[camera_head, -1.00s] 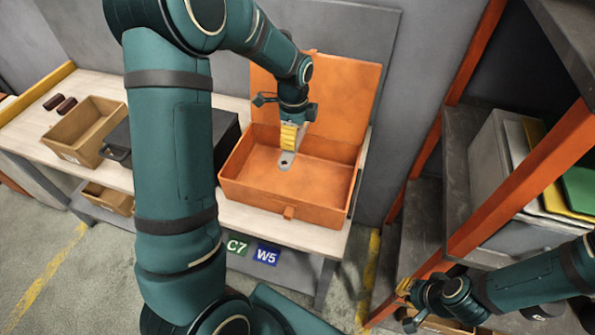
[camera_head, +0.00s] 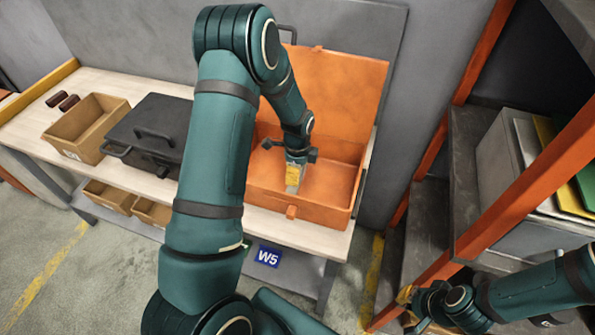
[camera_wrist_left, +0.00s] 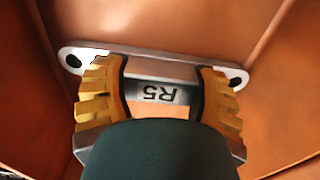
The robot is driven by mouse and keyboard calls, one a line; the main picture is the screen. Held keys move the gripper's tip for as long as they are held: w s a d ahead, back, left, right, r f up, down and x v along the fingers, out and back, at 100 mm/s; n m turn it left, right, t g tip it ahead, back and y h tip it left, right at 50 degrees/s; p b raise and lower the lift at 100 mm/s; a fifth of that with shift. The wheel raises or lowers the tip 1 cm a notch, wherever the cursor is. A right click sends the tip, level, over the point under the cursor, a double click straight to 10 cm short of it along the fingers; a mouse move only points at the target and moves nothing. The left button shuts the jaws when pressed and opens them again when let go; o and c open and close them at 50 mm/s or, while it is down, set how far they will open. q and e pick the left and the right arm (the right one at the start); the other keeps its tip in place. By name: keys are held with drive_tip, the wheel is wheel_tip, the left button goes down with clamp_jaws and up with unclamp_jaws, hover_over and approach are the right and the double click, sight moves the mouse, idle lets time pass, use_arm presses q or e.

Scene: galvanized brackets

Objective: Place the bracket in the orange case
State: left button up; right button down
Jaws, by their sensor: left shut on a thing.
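The orange case (camera_head: 262,191) stands on the bench with its lid (camera_head: 338,88) raised at the back. My left gripper (camera_head: 293,174) reaches down into the case. In the left wrist view its yellow fingers (camera_wrist_left: 160,95) are shut on the galvanized bracket (camera_wrist_left: 95,55), a grey strip with a hole at each end and a label reading "R5". Orange walls surround the bracket in that view. I cannot tell whether it touches the case floor. My right gripper (camera_head: 405,302) is at the lower right, away from the case; its jaws are too small to judge.
A black case (camera_head: 152,118) with a handle and an open cardboard box (camera_head: 80,125) stand left on the bench (camera_head: 30,130). A shelf with orange posts (camera_head: 455,105) stands at the right.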

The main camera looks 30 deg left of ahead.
use_arm(q)
drive_tip(key=shift+f, duration=0.15)
drive_tip(key=o, duration=1.3)
drive_tip(key=shift+o, duration=0.2)
drive_tip(key=shift+r, duration=0.5)
wheel_tip(320, 180, up, 11)
drive_tip(key=p, duration=0.1)
drive_tip(key=shift+p, duration=0.35)
drive_tip(key=shift+r, duration=0.1)
drive_tip(key=shift+r, duration=0.1)
